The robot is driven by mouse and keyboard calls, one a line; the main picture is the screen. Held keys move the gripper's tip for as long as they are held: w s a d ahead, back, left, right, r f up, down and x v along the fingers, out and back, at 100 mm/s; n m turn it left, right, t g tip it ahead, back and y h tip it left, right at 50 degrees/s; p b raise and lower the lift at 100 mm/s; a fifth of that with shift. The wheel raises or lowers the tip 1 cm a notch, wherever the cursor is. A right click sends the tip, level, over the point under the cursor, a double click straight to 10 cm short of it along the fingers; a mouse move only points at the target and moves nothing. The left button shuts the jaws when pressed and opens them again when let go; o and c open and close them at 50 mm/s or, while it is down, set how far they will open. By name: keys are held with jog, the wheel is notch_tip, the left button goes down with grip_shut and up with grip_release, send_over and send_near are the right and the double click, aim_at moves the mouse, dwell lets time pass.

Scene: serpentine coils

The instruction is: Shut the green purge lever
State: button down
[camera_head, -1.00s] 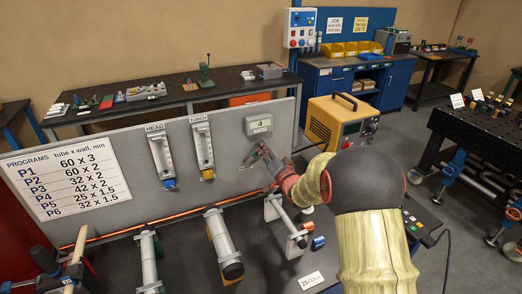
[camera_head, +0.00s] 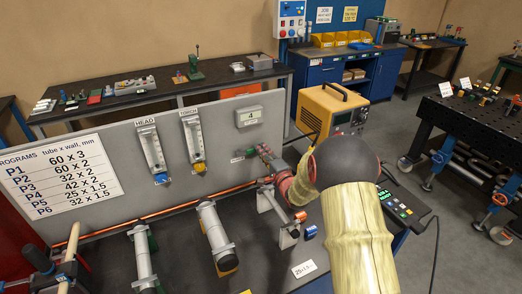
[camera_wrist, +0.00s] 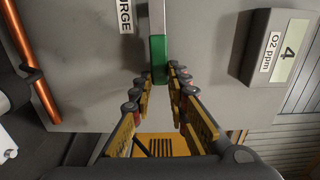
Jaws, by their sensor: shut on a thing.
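The green purge lever (camera_wrist: 157,58) is on the grey panel (camera_head: 90,135). In the wrist view its green grip is at the end of a pale bar, parallel to the lettering of the PURGE label (camera_wrist: 126,15). My gripper (camera_wrist: 156,82) is shut on the green grip, with a row of finger pads on each side. In the head view my gripper (camera_head: 259,151) is at the panel's right part, below the O2 display (camera_head: 248,116).
The O2 display also shows in the wrist view (camera_wrist: 278,46), beside the lever. A copper tube (camera_head: 205,200) runs along the panel's lower part. Two flow meters (camera_head: 152,150) hang to the left. A yellow machine (camera_head: 330,110) stands behind, right of the panel.

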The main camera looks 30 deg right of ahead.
jog(key=shift+f, duration=0.2)
dwell(0.4)
jog(key=c, duration=1.7)
grip_release()
jog(key=shift+c, duration=0.2)
jog(key=s, duration=1.2)
jog(key=shift+w, duration=0.1)
